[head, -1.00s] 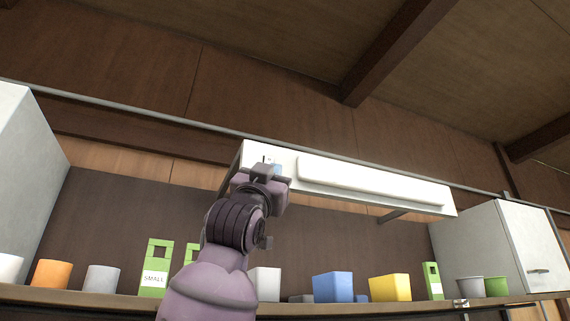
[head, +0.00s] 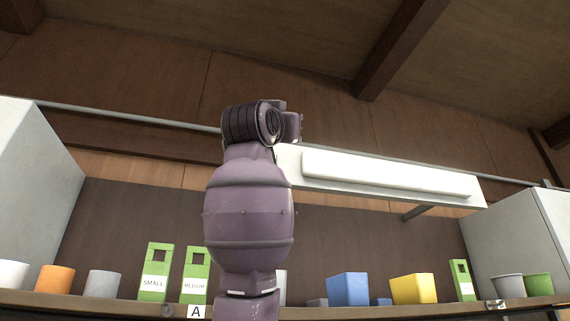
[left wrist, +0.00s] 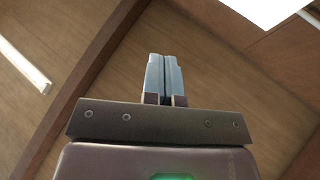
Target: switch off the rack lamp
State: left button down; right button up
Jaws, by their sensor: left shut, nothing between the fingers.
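The rack lamp (head: 385,173) is a long white bar on a pale housing, mounted above the shelf. Its left end is hidden behind my left arm, and no switch shows now. I cannot tell for sure whether the lamp is lit. My left arm stands upright in the middle of the head view, with its wrist bent at the lamp's left end. The fingers are hidden there. In the left wrist view my left gripper (left wrist: 164,78) has its blue fingers shut together with nothing between them, against the wooden ceiling. My right gripper is not in view.
The shelf (head: 110,301) below holds green boxes (head: 155,272), a blue container (head: 348,289), a yellow container (head: 411,289) and several cups. Pale cabinets stand left (head: 35,200) and right (head: 512,245). A rail (head: 130,116) runs behind the lamp. The left wrist view shows a bright white panel (left wrist: 265,8).

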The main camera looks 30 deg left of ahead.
pick_arm(q)
jog(key=shift+s+a+f, duration=0.1)
jog(key=shift+a+f, duration=0.05)
jog(key=shift+a, duration=0.1)
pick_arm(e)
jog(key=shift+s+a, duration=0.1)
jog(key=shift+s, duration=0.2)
pick_arm(q)
jog(key=shift+d, duration=0.1)
jog(key=w+a+r+p, duration=0.1)
jog(key=w+a+p, duration=0.2)
jog(key=w+a, duration=0.2)
jog(key=shift+w+a, duration=0.3)
jog(key=shift+a, duration=0.6)
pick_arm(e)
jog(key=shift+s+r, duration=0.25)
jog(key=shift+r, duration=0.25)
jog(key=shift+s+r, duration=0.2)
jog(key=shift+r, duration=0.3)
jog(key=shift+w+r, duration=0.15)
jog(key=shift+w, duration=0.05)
pick_arm(q)
jog(key=shift+w+a+r+p, duration=0.1)
jog(key=shift+w+p, duration=0.05)
jog(key=shift+p, duration=0.2)
